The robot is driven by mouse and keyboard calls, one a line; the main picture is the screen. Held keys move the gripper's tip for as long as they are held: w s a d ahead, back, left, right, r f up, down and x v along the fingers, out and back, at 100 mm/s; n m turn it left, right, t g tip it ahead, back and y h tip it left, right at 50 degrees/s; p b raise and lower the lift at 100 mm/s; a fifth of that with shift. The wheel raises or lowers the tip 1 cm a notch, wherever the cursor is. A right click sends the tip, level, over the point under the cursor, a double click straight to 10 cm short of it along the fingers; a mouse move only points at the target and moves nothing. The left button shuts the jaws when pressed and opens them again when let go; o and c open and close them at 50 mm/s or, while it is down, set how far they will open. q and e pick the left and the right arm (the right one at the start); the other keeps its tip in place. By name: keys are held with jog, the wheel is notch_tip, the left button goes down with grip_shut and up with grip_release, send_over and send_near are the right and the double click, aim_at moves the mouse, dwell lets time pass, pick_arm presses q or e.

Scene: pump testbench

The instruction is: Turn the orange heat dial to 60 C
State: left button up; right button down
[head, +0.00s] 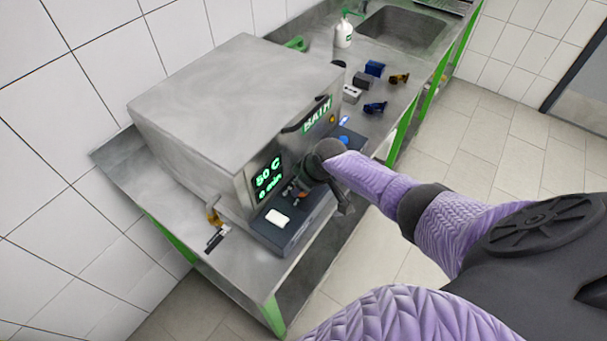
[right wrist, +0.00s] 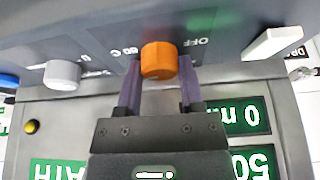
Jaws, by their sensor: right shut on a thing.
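The orange heat dial (right wrist: 158,61) sits on the dark control panel of the bath in the right wrist view. My right gripper (right wrist: 160,72) has one purple finger on each side of the dial and is shut on it. In the wrist view a "60 C" mark is printed left of the dial and "OFF" right of it, both upside down. The lit display (head: 268,178) reads 50 C above 0 min. In the head view the gripper is at the panel and mostly covers the dial. My left gripper is not in view.
A white rocker switch (right wrist: 275,43) and a grey knob (right wrist: 62,75) flank the dial. A blue button (head: 344,140) sits further along the panel. Several small blue, black and brass parts lie on the steel bench beyond, with a bottle (head: 343,33) and a sink (head: 402,29).

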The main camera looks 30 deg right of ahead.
jog(key=m+p, duration=0.1)
jog(key=m+h, duration=0.1)
jog(key=shift+a+r+m+p, duration=0.1)
jog(key=shift+r+m+p, duration=0.1)
jog(key=shift+m+p, duration=0.15)
jog(key=shift+m+h+p, duration=0.4)
jog(key=shift+m+p, duration=0.05)
jog(key=shift+m, duration=0.4)
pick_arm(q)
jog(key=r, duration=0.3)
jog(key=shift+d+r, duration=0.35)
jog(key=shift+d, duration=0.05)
pick_arm(e)
jog(key=shift+f+m, duration=0.1)
jog(key=shift+m, duration=0.4)
pick_arm(q)
jog(key=shift+p, duration=0.3)
pick_arm(e)
jog(key=shift+c, duration=1.1)
grip_release()
